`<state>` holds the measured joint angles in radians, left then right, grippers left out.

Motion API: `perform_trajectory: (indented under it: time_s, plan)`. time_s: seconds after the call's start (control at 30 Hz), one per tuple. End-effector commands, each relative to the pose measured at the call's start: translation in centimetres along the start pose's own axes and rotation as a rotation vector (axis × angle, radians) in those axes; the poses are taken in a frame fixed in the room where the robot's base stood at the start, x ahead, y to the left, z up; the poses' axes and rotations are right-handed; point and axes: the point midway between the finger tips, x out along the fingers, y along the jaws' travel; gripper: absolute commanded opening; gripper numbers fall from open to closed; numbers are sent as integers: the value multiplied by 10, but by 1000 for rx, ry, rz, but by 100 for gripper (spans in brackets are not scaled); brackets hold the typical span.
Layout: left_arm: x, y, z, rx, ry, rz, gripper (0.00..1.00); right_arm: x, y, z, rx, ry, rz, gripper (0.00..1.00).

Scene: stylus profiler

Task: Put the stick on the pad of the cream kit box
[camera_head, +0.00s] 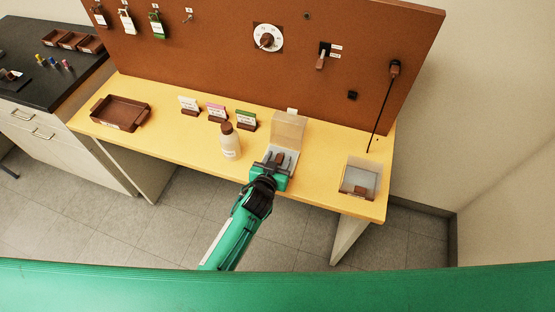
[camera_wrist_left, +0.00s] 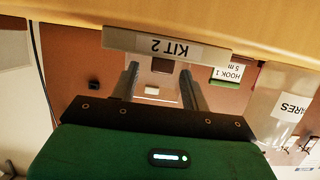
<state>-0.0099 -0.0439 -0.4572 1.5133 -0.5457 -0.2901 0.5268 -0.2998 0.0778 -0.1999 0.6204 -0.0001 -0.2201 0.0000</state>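The cream kit box (camera_head: 288,128) stands on the yellow table with its lid raised at the back. In the left wrist view its front edge carries an upside-down "KIT 2" label (camera_wrist_left: 166,46). My left gripper (camera_head: 279,161) is over the box's low front part, its two grey fingers apart. A small brown block (camera_head: 279,157) shows between the fingers. In the left wrist view a dark brown block (camera_wrist_left: 163,65) shows between the fingers (camera_wrist_left: 160,82), with gaps at its sides. I cannot tell whether it is the stick. The pad is not clearly visible. My right gripper is out of view.
A white bottle (camera_head: 230,146) with a brown cap stands just left of the box. Small label cards (camera_head: 217,112) stand behind it. A brown tray (camera_head: 120,125) is far left; another open box (camera_head: 359,180) is at right. A brown panel (camera_head: 215,50) closes the back.

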Motion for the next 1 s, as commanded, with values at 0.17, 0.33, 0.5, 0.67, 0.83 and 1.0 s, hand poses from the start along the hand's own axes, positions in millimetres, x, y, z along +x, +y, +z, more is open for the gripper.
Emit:
perform_trajectory:
  time_s: [0.17, 0.33, 0.5, 0.67, 0.83, 1.0]
  plan:
    - [0, 0, 0, 0, 0, 0, 43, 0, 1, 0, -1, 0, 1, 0]
    - [-1, 0, -1, 0, 0, 0, 43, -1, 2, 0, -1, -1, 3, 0]
    - [-14, 0, -9, -2, -1, 0, 43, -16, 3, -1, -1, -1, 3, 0]
    - [-29, 0, -15, -1, -1, 0, 43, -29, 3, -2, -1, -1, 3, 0]
    - [-45, 0, -21, -1, -2, 0, 43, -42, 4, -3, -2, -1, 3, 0]
    - [-61, 0, -28, 0, -2, 0, 43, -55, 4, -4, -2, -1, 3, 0]
